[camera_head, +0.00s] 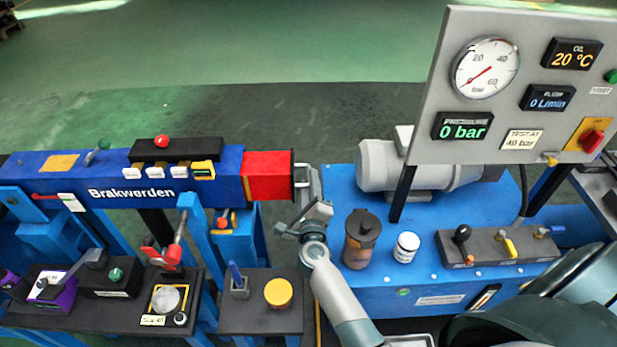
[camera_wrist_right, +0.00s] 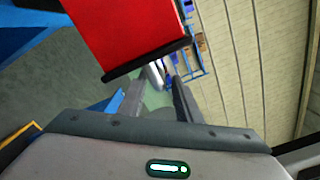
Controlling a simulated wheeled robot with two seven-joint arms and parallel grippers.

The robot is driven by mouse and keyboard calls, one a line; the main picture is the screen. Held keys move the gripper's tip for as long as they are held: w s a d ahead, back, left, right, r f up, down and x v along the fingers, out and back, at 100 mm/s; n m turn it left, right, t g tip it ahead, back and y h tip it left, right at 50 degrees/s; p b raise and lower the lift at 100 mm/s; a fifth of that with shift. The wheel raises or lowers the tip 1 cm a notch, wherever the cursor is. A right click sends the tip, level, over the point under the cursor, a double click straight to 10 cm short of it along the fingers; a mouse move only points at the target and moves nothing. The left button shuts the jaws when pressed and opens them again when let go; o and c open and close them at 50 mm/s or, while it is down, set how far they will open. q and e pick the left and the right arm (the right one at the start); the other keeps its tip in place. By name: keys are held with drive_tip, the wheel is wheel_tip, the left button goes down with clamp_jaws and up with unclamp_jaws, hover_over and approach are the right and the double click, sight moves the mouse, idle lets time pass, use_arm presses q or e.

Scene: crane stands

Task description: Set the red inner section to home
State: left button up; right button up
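The red inner section (camera_head: 268,176) sticks a short way out of the right end of the blue outer boom (camera_head: 110,180) marked "Brakwerden". A dark plate caps its free end. My right gripper (camera_head: 306,188) is at that end, close to the plate; whether it touches is unclear. In the right wrist view the red inner section (camera_wrist_right: 125,30) fills the top, its dark edge just beyond my fingers. The right gripper's fingers (camera_wrist_right: 158,98) stand apart with floor showing between them. A small pale metal part lies past the fingertips, partly hidden. My left gripper is out of view.
A blue power unit (camera_head: 450,280) with a motor, brown canister (camera_head: 362,240), white jar (camera_head: 406,247) and lever block (camera_head: 497,246) stands right of the boom. The gauge panel (camera_head: 480,130) reads 0 bar. A yellow-lidded item (camera_head: 278,292) sits on a dark shelf below the boom.

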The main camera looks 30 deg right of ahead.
drive_tip(key=shift+x, duration=1.5)
clamp_jaws()
drive_tip(key=shift+w+a+r, duration=0.1)
drive_tip(key=shift+a, duration=0.05)
